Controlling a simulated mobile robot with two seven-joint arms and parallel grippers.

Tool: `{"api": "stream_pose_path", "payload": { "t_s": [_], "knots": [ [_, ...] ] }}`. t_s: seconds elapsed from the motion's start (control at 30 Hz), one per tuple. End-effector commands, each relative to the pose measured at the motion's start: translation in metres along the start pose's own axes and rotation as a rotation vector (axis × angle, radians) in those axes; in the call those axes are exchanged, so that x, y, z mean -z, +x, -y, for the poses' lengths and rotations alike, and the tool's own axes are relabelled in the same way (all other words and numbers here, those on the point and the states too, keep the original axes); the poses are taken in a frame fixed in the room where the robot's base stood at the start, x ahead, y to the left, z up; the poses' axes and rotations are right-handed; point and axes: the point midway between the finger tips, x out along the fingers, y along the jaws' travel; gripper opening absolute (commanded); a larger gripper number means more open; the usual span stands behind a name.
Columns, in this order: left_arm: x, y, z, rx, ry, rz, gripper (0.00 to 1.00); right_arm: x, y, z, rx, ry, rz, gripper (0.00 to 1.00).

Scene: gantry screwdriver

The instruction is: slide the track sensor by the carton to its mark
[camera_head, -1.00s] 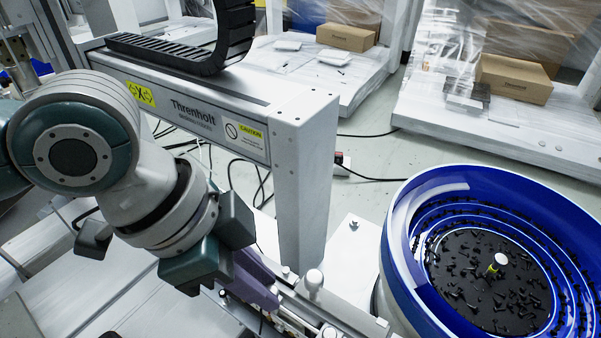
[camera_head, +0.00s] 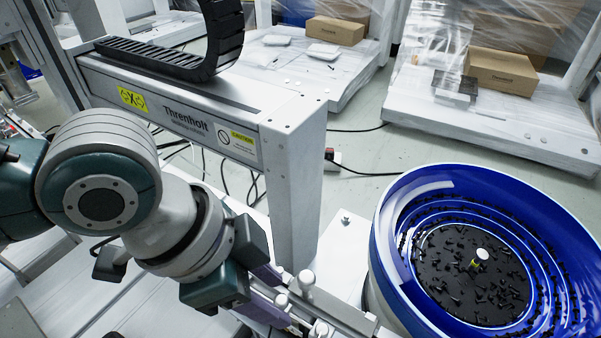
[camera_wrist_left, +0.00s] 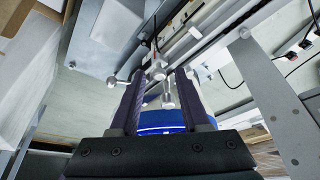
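My left gripper (camera_head: 277,296) reaches down beside a rail (camera_head: 345,318) at the bottom of the head view. Its two purple fingers are apart. Several pale round-topped knobs stand by the rail near the fingertips, one (camera_head: 305,281) just right of them. In the left wrist view the open fingers (camera_wrist_left: 160,76) have pale knobs (camera_wrist_left: 157,71) showing in the gap between them; I cannot tell whether they touch. I cannot tell which part is the track sensor, and I make out no mark. My right gripper is not in view.
A blue bowl feeder (camera_head: 390,245) with black screws stands right of the rail. A grey gantry post (camera_head: 292,190) rises close behind the gripper. Cartons (camera_head: 335,31) (camera_head: 502,70) sit on white platforms in the background. Cables lie on the floor.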

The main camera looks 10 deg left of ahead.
Motion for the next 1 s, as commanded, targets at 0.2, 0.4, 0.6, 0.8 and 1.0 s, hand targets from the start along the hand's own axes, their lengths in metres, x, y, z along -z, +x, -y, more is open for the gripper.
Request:
{"api": "stream_pose_path", "payload": {
  "t_s": [0.2, 0.4, 0.6, 0.8, 1.0],
  "knots": [
    [0.000, 0.000, 0.000, 0.000, 0.000, 0.000, 0.51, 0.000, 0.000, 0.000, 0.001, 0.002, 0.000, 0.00],
    [0.002, -0.015, 0.000, 0.000, -0.001, 0.000, 0.51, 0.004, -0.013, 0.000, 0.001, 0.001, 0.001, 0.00],
    [0.003, -0.057, 0.000, 0.000, 0.000, 0.001, 0.51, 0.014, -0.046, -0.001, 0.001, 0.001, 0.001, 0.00],
    [0.002, -0.089, 0.000, 0.000, 0.000, 0.001, 0.51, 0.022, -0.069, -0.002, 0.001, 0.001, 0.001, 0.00],
    [0.000, -0.100, 0.000, 0.000, 0.000, 0.000, 0.51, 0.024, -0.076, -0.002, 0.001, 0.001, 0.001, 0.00]
  ]
}}
